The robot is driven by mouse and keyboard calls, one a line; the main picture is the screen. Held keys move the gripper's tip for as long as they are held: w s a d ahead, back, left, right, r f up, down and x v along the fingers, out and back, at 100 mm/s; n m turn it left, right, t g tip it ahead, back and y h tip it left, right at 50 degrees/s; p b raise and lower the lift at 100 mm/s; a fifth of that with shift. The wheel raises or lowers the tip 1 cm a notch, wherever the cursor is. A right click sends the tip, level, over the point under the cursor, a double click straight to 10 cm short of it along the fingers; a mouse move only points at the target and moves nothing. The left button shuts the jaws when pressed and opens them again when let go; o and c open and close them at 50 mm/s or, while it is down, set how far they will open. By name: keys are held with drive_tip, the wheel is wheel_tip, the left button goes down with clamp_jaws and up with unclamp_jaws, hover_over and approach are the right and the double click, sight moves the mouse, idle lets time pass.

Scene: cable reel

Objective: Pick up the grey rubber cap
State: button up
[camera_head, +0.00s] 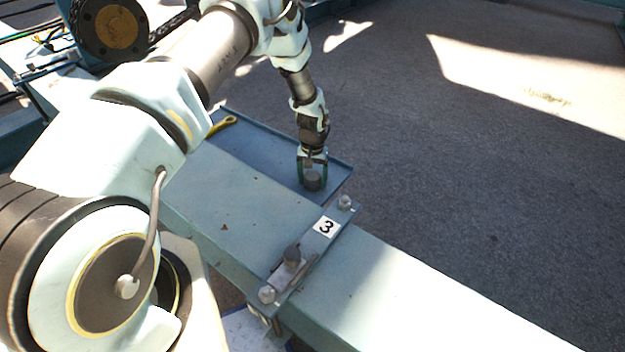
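The grey rubber cap (312,181) is a short dark grey cylinder at the right end of the blue-grey tray (258,150). My gripper (312,178) points down over it, with one green-edged finger on each side of the cap. The fingers are spread about as wide as the cap. I cannot tell whether they touch it, or whether the cap rests on the tray or is just clear of it.
A yellow wrench (222,125) lies at the tray's far left end. A pale blue beam (400,290) runs in front, carrying a clamp plate with bolts and a label "3" (327,227). A reel (112,28) stands at upper left. The ground at right is clear.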

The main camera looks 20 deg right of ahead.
drive_tip(key=c, duration=1)
drive_tip(key=shift+c, duration=0.2)
drive_tip(key=shift+r, duration=0.1)
wheel_tip(320, 180, up, 10)
wheel_tip(320, 180, up, 8)
drive_tip(key=p, duration=0.4)
hover_over(313, 175)
drive_tip(key=w+a+r+n+b, duration=0.1)
drive_tip(key=w+a+n, duration=0.15)
drive_tip(key=a, duration=0.75)
drive_tip(key=w+a+r+n+b, duration=0.15)
drive_tip(key=w+a, duration=0.25)
drive_tip(key=a, duration=0.5)
drive_tip(key=s+a+r+n, duration=0.2)
drive_tip(key=a, duration=0.9)
drive_tip(key=s+a+r+n, duration=0.2)
drive_tip(key=s+a+r, duration=0.1)
drive_tip(key=a, duration=0.7)
drive_tip(key=r+p, duration=0.1)
drive_tip(key=p, duration=0.4)
drive_tip(key=s+r+p, duration=0.1)
drive_tip(key=r+p, duration=0.1)
drive_tip(key=p, duration=0.3)
drive_tip(key=r+p, duration=0.1)
drive_tip(key=p, duration=0.4)
drive_tip(key=shift+s+r, duration=0.4)
